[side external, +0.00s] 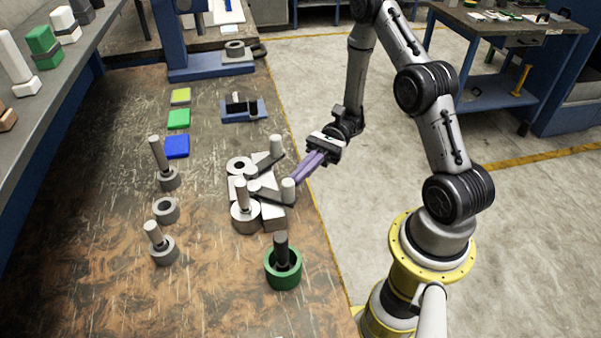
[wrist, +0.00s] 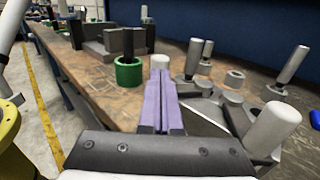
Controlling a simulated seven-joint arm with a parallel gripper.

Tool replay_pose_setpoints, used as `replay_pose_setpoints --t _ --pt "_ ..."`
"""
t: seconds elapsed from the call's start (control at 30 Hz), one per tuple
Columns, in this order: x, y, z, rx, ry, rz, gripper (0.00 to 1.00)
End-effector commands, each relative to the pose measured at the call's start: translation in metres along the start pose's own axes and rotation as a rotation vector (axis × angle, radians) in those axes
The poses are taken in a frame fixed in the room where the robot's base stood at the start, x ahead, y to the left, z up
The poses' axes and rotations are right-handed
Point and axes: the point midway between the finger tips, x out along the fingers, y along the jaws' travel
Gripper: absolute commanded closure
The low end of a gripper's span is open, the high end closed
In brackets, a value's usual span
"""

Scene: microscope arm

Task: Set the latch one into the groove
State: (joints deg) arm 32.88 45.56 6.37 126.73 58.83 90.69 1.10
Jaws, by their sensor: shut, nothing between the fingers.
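A light grey assembly (side external: 273,217) of blocks and rings sits near the table's right edge. Two flat latch-like bars lie on it, each with an upright pale cylindrical knob: one at the back (side external: 276,146) and one at the front (side external: 288,189). I cannot tell which is latch one, and no groove shows clearly. My gripper (side external: 296,180) has purple fingers, shut and empty, slanting down beside the front knob. In the wrist view the fingertips (wrist: 160,75) hide the lower part of one pale knob (wrist: 160,61); another knob (wrist: 272,129) stands close on the right. Contact is unclear.
A green ring holder with a dark peg (side external: 283,265) stands in front of the assembly. Grey ring holders with tilted pegs (side external: 163,248) stand left. Blue (side external: 177,146), green and yellow pads and a blue fixture (side external: 242,112) lie behind. The front left tabletop is clear.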

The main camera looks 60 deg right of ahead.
Motion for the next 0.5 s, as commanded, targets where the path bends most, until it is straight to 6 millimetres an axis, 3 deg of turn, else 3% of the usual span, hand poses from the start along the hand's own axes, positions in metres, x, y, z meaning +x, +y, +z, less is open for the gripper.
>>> replay_pose_setpoints --t 0.5 --pt "0.0025 0.0021 0.0000 0.003 0.000 -0.027 1.00"
